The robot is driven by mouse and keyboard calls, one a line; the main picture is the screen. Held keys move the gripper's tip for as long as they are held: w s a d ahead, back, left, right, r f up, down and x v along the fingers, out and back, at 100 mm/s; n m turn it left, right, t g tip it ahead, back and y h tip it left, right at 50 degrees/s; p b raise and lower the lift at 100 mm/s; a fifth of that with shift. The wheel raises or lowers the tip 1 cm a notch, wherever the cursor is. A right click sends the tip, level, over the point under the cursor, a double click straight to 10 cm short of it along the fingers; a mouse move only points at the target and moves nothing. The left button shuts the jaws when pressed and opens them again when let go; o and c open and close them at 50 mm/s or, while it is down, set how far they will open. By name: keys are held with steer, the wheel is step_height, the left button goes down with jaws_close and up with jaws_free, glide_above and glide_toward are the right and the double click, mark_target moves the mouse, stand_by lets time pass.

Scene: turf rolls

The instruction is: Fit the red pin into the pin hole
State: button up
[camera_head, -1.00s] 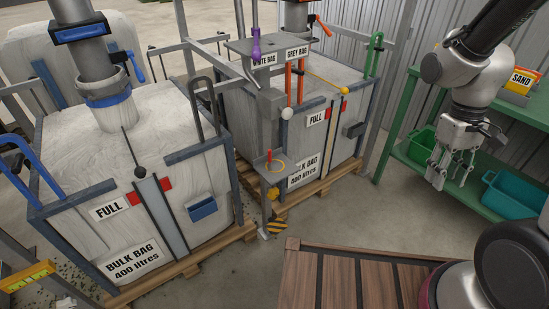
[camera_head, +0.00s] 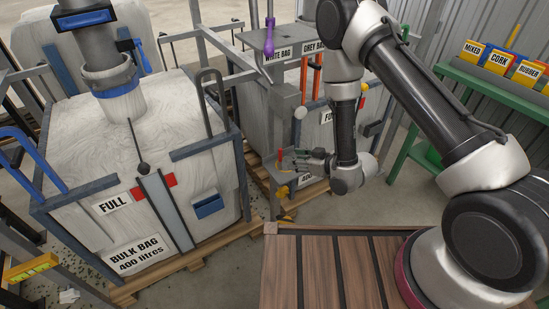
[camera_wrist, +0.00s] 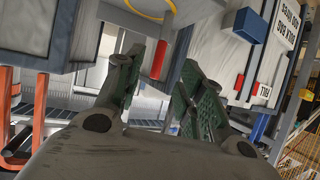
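The red pin (camera_head: 279,154) stands upright on a small grey shelf (camera_head: 254,158) on the front of the post. My gripper (camera_head: 291,160) has its fingers pointing left, at the shelf, close to the pin. In the wrist view my gripper (camera_wrist: 162,62) is open, with the pin (camera_wrist: 160,59) seen in the gap between the fingertips. I see no clear grip on it. A yellow ring (camera_wrist: 148,12) shows near the pin in the wrist view. I cannot make out the pin hole.
A purple-handled lever (camera_head: 268,42) rises from the post's top plate, above the WHITE BAG and GREY BAG labels. A bulk bag (camera_head: 80,165) in its frame stands left. A green shelf (camera_head: 490,85) with labelled boxes is at right.

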mark_target(280, 159)
steer(key=shift+t, duration=0.4)
steer(key=w+a, duration=0.2)
steer(key=a, duration=0.1)
steer(key=w+a+f, duration=0.1)
steer(key=w+a, duration=0.2)
steer(key=shift+w+f, duration=0.1)
steer(key=shift+f, duration=0.05)
jaws_close()
